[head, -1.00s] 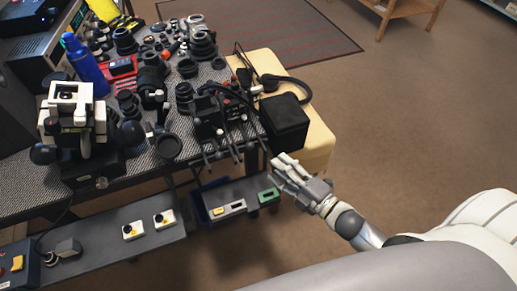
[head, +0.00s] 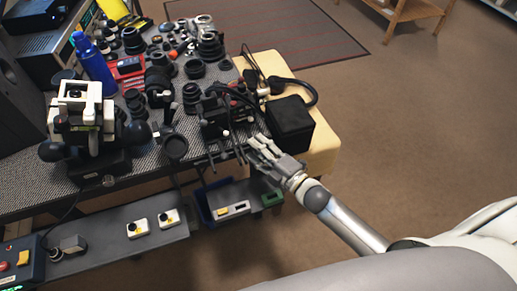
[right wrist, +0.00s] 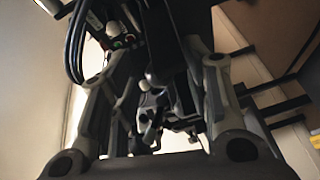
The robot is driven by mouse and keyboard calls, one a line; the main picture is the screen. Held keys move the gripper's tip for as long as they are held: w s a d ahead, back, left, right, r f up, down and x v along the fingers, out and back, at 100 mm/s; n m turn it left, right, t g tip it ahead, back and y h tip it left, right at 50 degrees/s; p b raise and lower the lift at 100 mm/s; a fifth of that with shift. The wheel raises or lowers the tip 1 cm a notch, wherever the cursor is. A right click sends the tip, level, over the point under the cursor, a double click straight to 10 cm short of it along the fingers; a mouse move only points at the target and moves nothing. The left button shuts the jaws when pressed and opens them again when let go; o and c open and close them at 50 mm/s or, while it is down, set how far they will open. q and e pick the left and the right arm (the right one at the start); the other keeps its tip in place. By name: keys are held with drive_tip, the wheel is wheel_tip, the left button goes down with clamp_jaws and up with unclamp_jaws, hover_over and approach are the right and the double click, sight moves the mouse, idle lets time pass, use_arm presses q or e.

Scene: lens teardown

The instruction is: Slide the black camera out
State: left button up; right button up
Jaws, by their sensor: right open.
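A black camera-like device (head: 213,118) with cables and thin rods stands near the right end of the patterned bench; I cannot tell for sure that it is the task's camera. My right gripper (head: 256,148) is open at the bench's front edge, just right of and in front of this device. In the right wrist view the two fingers stand apart (right wrist: 155,115), with dark parts and a round knob between and beyond them. Contact cannot be told. My left gripper is not in view.
A black box (head: 290,124) sits right of the gripper on a yellow surface (head: 325,140). Black cables (head: 300,84) loop behind it. Lens parts (head: 160,78) crowd the bench. A lower grey shelf (head: 190,232) holds small switch boxes. Brown floor at right is free.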

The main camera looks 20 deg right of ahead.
clamp_jaws()
idle(0.3)
drive_tip(key=s+p, duration=0.3)
drive_tip(key=s, duration=1.1)
drive_tip(key=shift+s+d+f, duration=0.15)
drive_tip(key=shift+s, duration=0.05)
drive_tip(key=shift+c, duration=1.8)
unclamp_jaws()
drive_tip(key=o, duration=0.4)
drive_tip(key=shift+s+d, duration=0.1)
drive_tip(key=shift+s, duration=0.05)
drive_tip(key=shift+c, duration=0.2)
